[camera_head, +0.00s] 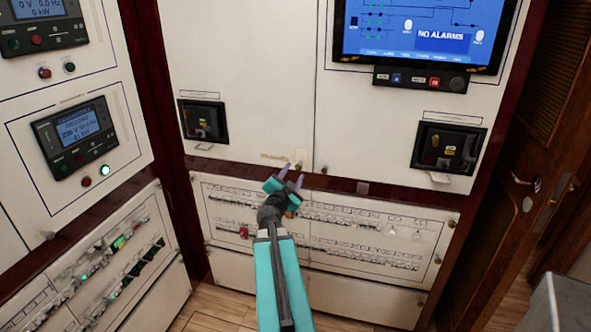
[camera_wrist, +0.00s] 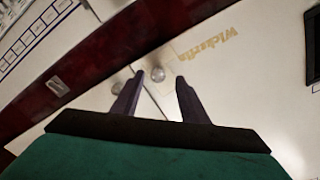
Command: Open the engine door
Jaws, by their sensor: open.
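No label reading "engine" can be made out. White cabinet doors (camera_head: 240,70) fill the wall ahead, with a seam between them. Two small round knobs sit low by that seam, a left knob (camera_head: 297,167) and a right knob (camera_head: 324,170). My gripper (camera_head: 291,177) is open and empty, just in front of the lower edge of these doors. In the wrist view one knob (camera_wrist: 157,74) appears between the open fingertips (camera_wrist: 159,79); contact cannot be told. The other knob (camera_wrist: 118,55) is to its left. The doors look shut.
A dark red rail (camera_head: 362,188) runs below the doors, above a breaker panel (camera_head: 340,222). Black recessed units (camera_head: 204,121) and (camera_head: 447,148) flank the knobs. A screen (camera_head: 425,28) is above right. A wooden door (camera_head: 525,190) with a handle stands at the far right.

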